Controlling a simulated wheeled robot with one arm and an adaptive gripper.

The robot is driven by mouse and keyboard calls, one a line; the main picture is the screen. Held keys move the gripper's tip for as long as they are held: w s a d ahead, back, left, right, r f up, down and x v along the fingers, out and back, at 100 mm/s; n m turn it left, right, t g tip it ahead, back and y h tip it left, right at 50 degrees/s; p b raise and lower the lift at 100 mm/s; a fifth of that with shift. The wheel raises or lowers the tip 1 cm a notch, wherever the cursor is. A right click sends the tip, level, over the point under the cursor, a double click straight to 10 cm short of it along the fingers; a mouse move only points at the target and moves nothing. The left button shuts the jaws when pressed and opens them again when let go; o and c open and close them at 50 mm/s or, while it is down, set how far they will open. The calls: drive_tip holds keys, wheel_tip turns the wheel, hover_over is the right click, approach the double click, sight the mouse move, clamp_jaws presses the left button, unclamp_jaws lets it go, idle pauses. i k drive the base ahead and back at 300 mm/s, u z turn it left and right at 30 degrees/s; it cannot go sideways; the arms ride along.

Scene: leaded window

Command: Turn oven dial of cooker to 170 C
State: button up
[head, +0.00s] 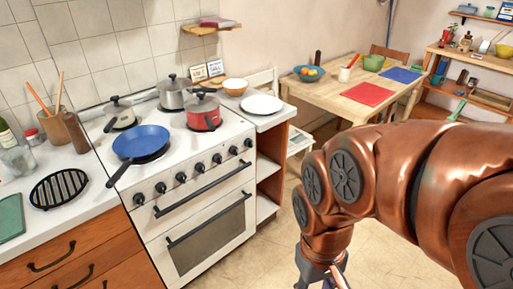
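The white cooker (150,235) stands left of centre in the head view, its front turned toward the lower right. A row of several black dials (199,167) runs along its front panel above a long dark handle (203,190). The markings are too small to read, so I cannot tell which dial is for the oven or how it is set. The oven door (212,234) with its dark window is shut. My gripper (331,277) is at the bottom edge, right of the cooker and apart from it. Its fingers are partly cut off by the frame.
A blue pan (141,141), a red pot (203,112) and two other pots stand on the hob. The pan's handle sticks out over the front left. Counters flank the cooker. A wooden table (325,92) is behind. Floor before the oven is clear.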

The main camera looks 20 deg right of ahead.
sight(233, 150)
drive_tip(key=k, duration=0.55)
drive_tip(key=u, duration=0.8)
drive_tip(key=i, duration=1.1)
drive_tip(key=z, duration=0.4)
